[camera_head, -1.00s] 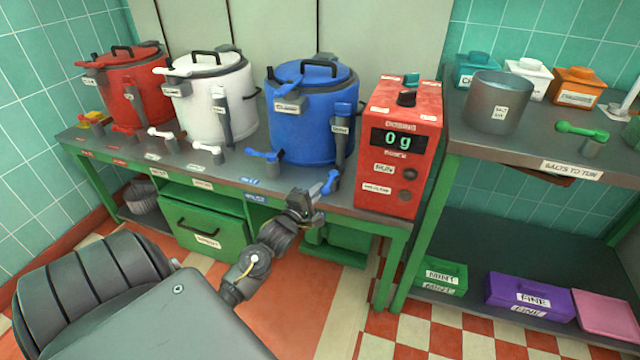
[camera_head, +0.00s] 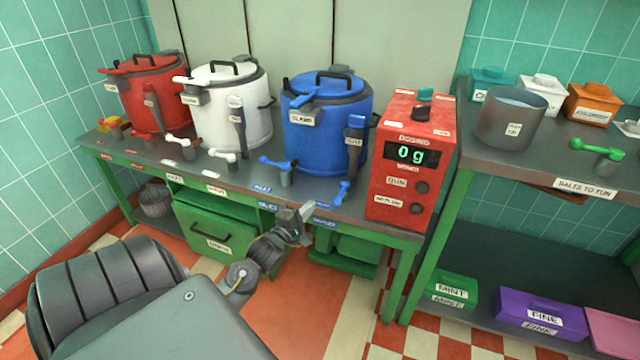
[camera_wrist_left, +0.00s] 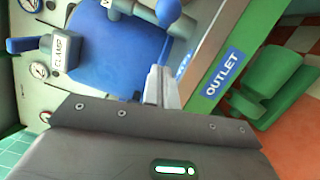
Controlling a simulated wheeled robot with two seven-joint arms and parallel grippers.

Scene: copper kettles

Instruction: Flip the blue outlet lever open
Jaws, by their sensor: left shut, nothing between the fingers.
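The blue kettle (camera_head: 325,125) stands on the bench, with a lid and handle on top. Its blue outlet lever (camera_head: 344,190) sits low at the kettle's front right, near the bench's front edge. My left gripper (camera_head: 305,211) is shut and empty, in front of the bench edge, left of and below that lever and apart from it. In the left wrist view the shut fingers (camera_wrist_left: 162,86) point towards the blue kettle (camera_wrist_left: 110,50), beside the bench edge with its OUTLET label (camera_wrist_left: 222,72). A blue part, probably the lever (camera_wrist_left: 168,12), shows at the top. My right gripper is not in view.
Another blue lever (camera_head: 278,163) stands left of the outlet lever. White (camera_head: 230,110) and red (camera_head: 150,100) kettles stand further left. A red scale box (camera_head: 405,165) reading 0 g stands close on the right. A green drawer (camera_head: 215,230) is below the bench.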

